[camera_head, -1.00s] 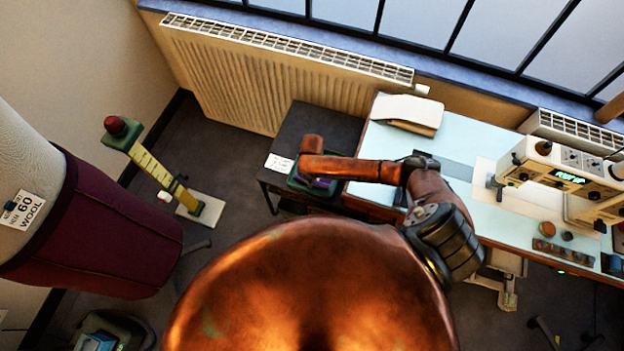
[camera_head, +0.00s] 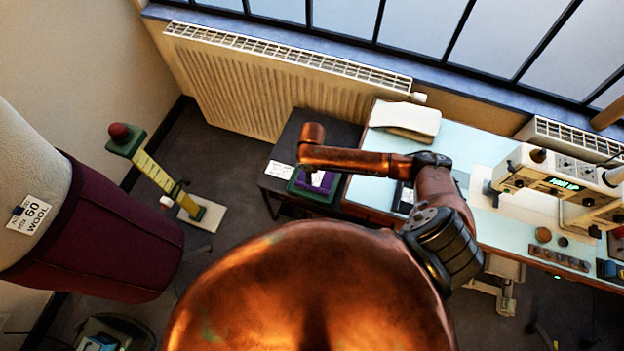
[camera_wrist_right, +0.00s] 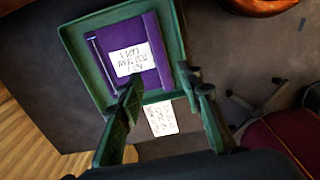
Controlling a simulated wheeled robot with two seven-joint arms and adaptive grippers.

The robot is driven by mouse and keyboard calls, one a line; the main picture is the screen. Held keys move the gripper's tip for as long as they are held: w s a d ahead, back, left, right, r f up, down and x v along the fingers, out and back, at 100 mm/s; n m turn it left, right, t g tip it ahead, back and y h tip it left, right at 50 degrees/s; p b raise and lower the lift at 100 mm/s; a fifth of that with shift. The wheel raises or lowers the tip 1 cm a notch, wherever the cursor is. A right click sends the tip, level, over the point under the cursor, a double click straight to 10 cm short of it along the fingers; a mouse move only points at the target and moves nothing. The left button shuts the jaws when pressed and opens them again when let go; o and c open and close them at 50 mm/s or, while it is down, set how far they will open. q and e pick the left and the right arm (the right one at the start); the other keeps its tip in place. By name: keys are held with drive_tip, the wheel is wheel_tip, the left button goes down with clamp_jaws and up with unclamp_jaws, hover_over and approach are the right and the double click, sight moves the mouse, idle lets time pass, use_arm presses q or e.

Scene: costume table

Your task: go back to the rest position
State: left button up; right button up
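My right arm (camera_head: 350,160) reaches left across the table's corner, its wrist end above a green tray (camera_head: 297,187). In the right wrist view, my right gripper (camera_wrist_right: 162,78) has its two green fingers spread apart with nothing between them. Beyond the fingertips is the green tray (camera_wrist_right: 75,50), with a flat purple piece (camera_wrist_right: 150,35) lying in it. A white handwritten label (camera_wrist_right: 131,60) lies on the purple piece, and a thin rod-like thing lies along its left side. My left gripper is in neither view.
The tray stands on a dark side table (camera_head: 283,150) beside a pale blue worktable (camera_head: 470,150) with a sewing machine (camera_head: 560,180) and folded white cloth (camera_head: 410,118). A radiator (camera_head: 240,85) is behind. A maroon dress form (camera_head: 100,230) stands left.

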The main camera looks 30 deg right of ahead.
drive_tip(key=shift+r, duration=0.85)
